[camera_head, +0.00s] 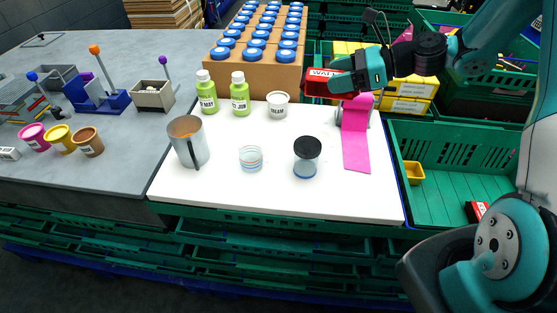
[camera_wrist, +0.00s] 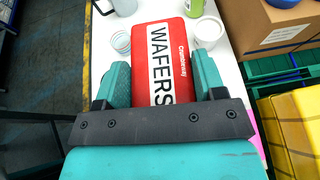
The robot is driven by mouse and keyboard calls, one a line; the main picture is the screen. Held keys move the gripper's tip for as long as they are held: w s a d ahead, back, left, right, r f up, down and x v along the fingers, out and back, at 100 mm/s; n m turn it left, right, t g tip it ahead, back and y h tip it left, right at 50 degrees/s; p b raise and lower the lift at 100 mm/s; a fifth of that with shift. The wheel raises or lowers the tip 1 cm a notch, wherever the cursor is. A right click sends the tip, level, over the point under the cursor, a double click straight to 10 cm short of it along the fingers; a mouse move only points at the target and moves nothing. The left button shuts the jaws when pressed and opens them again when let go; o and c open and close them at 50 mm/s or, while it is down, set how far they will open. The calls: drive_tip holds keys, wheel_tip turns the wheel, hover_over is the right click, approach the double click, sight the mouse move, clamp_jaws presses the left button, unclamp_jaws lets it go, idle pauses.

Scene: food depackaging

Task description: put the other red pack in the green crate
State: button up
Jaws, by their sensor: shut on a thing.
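My gripper (camera_head: 338,80) is shut on a red pack (camera_head: 317,84) and holds it up above the back right of the white board. In the wrist view the red pack (camera_wrist: 182,62) sits between both fingers, with "WAFERS" on its white label. The green crate (camera_head: 440,207) stands to the right of the white board, in front of and to the right of my gripper. Another red pack (camera_head: 476,211), with dark parts, lies in its front right, partly hidden by my arm. A small yellow tub (camera_head: 413,172) is at the crate's left side.
Yellow packs (camera_head: 405,98) fill a crate behind. The green crate's middle is clear.

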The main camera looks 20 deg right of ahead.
drive_tip(key=shift+n+g, duration=0.4)
drive_tip(key=a+r+b, duration=0.1)
drive_tip(key=r, duration=0.1)
drive_tip(key=s+a+r+b, duration=0.1)
drive_tip(key=r+b, duration=0.1)
drive_tip(key=shift+s+a, duration=0.15)
drive_tip(key=shift+a, duration=0.05)
drive_tip(key=shift+s+a, duration=0.1)
wheel_tip(320, 180, down, 19)
drive_tip(key=shift+f+b, duration=0.1)
drive_tip(key=shift+b, duration=0.55)
drive_tip(key=shift+f+y, duration=0.1)
drive_tip(key=shift+y, duration=0.2)
drive_tip(key=o, duration=0.7)
drive_tip(key=shift+o, duration=0.2)
